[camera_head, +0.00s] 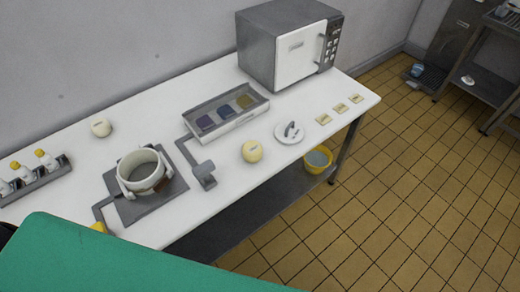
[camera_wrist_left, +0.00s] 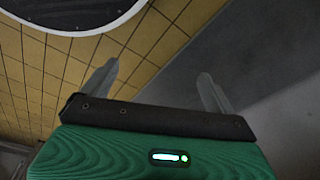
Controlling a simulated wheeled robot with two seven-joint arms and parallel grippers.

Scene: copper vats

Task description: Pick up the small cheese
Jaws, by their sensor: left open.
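Two small round pieces stand on the white worktop (camera_head: 222,178) in the head view. One is a pale yellow round (camera_head: 252,151) near the front edge, with a small dark mark. The other is a cream round (camera_head: 101,127) at the back left, behind the pot. I cannot tell which is the small cheese. My left gripper (camera_wrist_left: 160,80) shows in the left wrist view, open, with nothing between its fingers. Neither round shows in that view, and the gripper's fingers do not show in the head view. My right gripper is not in view.
A white pot (camera_head: 141,162) stands on a grey plate. Right of it are a tray (camera_head: 232,124), a grey microwave (camera_head: 255,50), a white dish (camera_head: 289,139) and small cards. Several yellow-capped bottles (camera_head: 45,160) stand left. A yellow bucket (camera_head: 318,160) is below the worktop.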

